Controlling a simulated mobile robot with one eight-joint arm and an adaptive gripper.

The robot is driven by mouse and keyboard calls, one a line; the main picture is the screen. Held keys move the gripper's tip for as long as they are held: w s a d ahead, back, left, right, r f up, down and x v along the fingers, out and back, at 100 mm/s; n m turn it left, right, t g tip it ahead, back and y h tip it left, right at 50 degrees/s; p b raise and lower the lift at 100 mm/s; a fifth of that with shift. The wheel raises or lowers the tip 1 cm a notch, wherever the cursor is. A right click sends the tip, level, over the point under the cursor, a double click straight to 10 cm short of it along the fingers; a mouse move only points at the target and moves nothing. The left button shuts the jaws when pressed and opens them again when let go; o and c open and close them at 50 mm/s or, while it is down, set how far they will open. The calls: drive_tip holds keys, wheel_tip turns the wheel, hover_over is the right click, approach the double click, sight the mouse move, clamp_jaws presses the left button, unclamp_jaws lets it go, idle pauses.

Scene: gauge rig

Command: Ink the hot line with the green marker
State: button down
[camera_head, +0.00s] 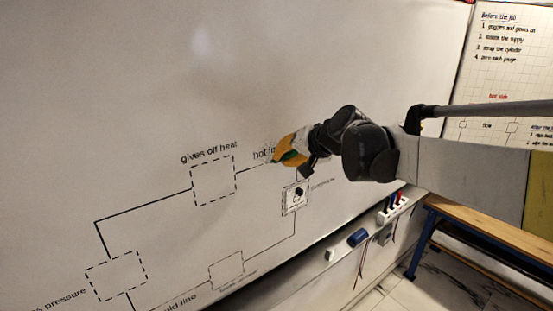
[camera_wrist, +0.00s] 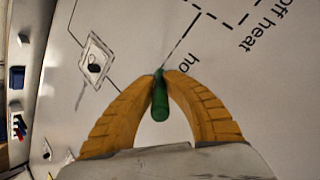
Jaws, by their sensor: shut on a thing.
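The hot line (camera_wrist: 182,38) runs from the marker's tip to the dashed "gives off heat" box (camera_head: 213,181). The "hot line" label (camera_head: 262,153) is partly hidden by my gripper in the head view.
A square card with a dark knob (camera_head: 296,197) is on the board below my gripper; the wrist view shows it at upper left (camera_wrist: 95,60). A tray of markers (camera_head: 392,208) and a blue eraser-like block (camera_head: 357,237) are along the lower edge. A bench (camera_head: 490,235) stands at right.

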drive_tip(key=shift+w+d, duration=1.95)
drive_tip(key=shift+d, duration=0.85)
drive_tip(key=s+a+b, duration=0.1)
drive_tip(key=s+a, duration=0.6)
drive_tip(key=a, duration=0.4)
drive_tip(key=shift+s+a, duration=0.35)
drive_tip(key=shift+s, duration=0.05)
drive_tip(key=shift+d, duration=0.1)
drive_tip(key=shift+s+d, duration=0.55)
drive_tip(key=shift+s, duration=0.3)
drive_tip(key=shift+s+d, duration=0.55)
drive_tip(key=shift+s, duration=0.25)
drive_tip(key=shift+s+d, duration=0.55)
drive_tip(key=shift+s, duration=0.3)
drive_tip(key=shift+s+d+p, duration=0.25)
drive_tip(key=shift+s+d, duration=0.15)
drive_tip(key=shift+s, duration=0.25)
drive_tip(key=shift+s+d+p, duration=0.2)
drive_tip(key=shift+s+d, duration=0.2)
drive_tip(key=shift+s, duration=0.2)
drive_tip(key=shift+w, duration=0.1)
